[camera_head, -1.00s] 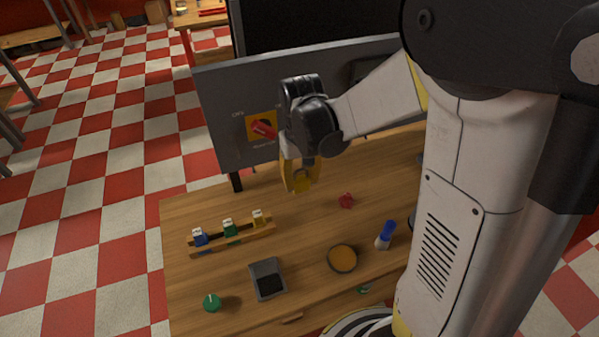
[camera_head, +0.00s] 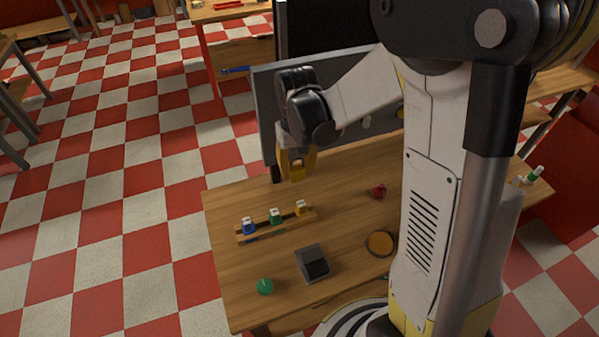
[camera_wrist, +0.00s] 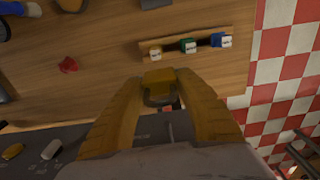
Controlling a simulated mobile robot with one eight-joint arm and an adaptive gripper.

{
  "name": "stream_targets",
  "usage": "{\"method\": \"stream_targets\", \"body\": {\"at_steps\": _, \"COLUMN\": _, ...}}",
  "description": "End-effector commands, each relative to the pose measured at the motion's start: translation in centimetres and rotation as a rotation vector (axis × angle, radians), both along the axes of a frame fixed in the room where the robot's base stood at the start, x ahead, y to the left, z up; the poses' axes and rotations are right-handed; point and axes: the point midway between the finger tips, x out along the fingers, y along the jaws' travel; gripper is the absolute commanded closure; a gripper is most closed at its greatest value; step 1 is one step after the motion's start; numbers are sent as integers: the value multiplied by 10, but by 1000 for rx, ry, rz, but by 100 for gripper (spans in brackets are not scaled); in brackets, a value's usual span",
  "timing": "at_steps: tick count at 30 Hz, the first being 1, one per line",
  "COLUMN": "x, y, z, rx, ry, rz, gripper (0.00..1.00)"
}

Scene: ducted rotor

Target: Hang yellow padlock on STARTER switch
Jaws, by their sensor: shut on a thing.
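My gripper (camera_head: 296,160) is shut on a yellow padlock (camera_head: 298,174) and holds it above the back left of the table, by the grey panel (camera_head: 264,108). In the wrist view the padlock (camera_wrist: 159,80) sits between the fingertips, with its dark shackle toward the palm. The STARTER switch is hidden behind my gripper and wrist in the head view. A small red patch shows between the fingers in the wrist view; I cannot tell whether it is the switch. I cannot see the shackle touching anything.
A wooden rack (camera_head: 262,232) on the table holds blue (camera_head: 249,226), green (camera_head: 276,216) and yellow (camera_head: 301,208) padlock-like pieces. A red piece (camera_head: 378,191), a dark grey box (camera_head: 313,263), a green knob (camera_head: 265,286) and an orange-topped disc (camera_head: 380,243) lie around. Bare wood separates them.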

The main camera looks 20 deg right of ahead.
Motion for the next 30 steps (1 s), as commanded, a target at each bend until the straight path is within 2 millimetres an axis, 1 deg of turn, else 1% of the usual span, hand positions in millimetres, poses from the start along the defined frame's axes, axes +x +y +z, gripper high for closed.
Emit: {"method": "stream_targets", "body": {"at_steps": 30, "x": 67, "y": 0, "z": -4, "rx": 0, "ry": 0, "rz": 0, "gripper": 99}}
